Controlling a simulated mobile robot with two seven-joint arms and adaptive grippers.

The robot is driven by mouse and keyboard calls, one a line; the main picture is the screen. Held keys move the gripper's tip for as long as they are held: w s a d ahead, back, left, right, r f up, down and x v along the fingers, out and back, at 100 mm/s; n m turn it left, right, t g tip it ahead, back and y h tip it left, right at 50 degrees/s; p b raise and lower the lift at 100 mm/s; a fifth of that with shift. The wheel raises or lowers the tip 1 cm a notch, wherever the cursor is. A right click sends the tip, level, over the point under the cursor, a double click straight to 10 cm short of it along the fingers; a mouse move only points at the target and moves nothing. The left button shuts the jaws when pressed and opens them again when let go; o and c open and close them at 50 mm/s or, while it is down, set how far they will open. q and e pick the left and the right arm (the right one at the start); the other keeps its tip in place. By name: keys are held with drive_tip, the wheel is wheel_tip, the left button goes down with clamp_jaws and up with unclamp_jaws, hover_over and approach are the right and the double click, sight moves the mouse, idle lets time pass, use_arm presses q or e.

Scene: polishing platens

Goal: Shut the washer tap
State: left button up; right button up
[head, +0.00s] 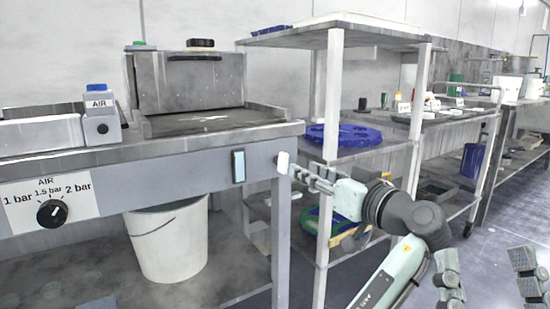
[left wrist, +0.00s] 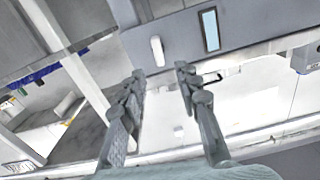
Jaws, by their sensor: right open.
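A small white lever (head: 283,161), which looks like the washer tap, sits on the grey front panel of the left bench, near its right corner. It also shows in the left wrist view as an upright white bar (left wrist: 157,50). My left gripper (head: 316,177) is just right of the lever in the head view. In the left wrist view its fingers (left wrist: 160,72) are spread and empty, with the lever ahead of the gap; contact is not visible. My right gripper (head: 490,278) is open and empty at the bottom right, far from the bench.
A blue-faced plate (head: 238,166) is beside the lever on the panel. A black AIR dial (head: 52,212) is further left. A white bucket (head: 168,240) stands below the bench. A white shelf post (head: 329,130) and a blue ring-like part (head: 345,135) are close behind my left gripper.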

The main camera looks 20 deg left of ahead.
sight(287, 160)
use_arm(q)
drive_tip(key=shift+x, duration=4.05)
drive_tip(key=shift+r, duration=0.1)
clamp_jaws()
